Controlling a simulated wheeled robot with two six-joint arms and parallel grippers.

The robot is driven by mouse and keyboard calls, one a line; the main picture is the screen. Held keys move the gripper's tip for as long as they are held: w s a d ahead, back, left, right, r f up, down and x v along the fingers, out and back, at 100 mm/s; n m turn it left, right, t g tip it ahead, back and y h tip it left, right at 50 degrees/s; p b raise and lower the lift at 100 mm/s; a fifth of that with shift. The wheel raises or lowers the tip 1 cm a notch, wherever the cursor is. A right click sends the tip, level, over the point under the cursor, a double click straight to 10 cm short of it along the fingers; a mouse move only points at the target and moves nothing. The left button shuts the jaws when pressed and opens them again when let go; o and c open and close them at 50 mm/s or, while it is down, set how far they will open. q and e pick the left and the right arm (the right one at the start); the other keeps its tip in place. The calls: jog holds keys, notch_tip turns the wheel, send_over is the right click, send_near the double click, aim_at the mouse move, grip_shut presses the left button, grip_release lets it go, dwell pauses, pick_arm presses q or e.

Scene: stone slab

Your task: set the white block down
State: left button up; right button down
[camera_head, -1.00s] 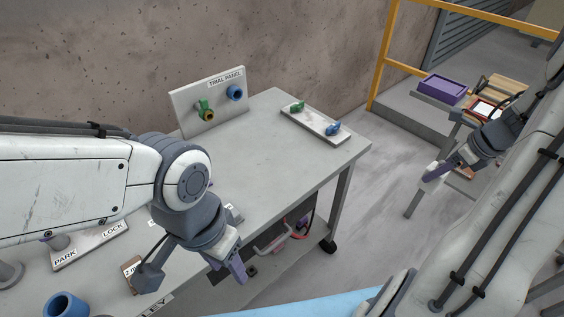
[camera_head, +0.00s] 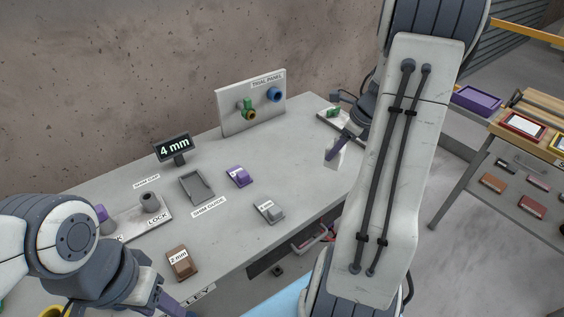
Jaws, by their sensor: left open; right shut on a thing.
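The gripper is partly hidden by my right arm. I cannot tell how far the block is above the surface. My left gripper (camera_head: 170,301) is open near the table's front edge, in front of a brown block (camera_head: 182,265) marked 2 mm; its fingertips are partly cut off by the bottom edge of the view.
A purple block (camera_head: 239,177), a grey block (camera_head: 269,211), a grey guide (camera_head: 196,186) and a 4 mm display (camera_head: 174,148) stand on the table. The trial panel (camera_head: 251,103) is behind. A strip with a green piece (camera_head: 334,112) is at the far right.

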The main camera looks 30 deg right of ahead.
jog(key=w+a+f, duration=0.1)
jog(key=w+f, duration=0.2)
jog(key=w+a+f+p, duration=0.1)
jog(key=w+f, duration=0.2)
jog(key=w+a+f+p, duration=0.1)
jog(key=w+f, duration=0.3)
jog(key=shift+a+f, duration=0.1)
jog(key=shift+f, duration=0.2)
jog(key=shift+c, duration=1)
grip_release()
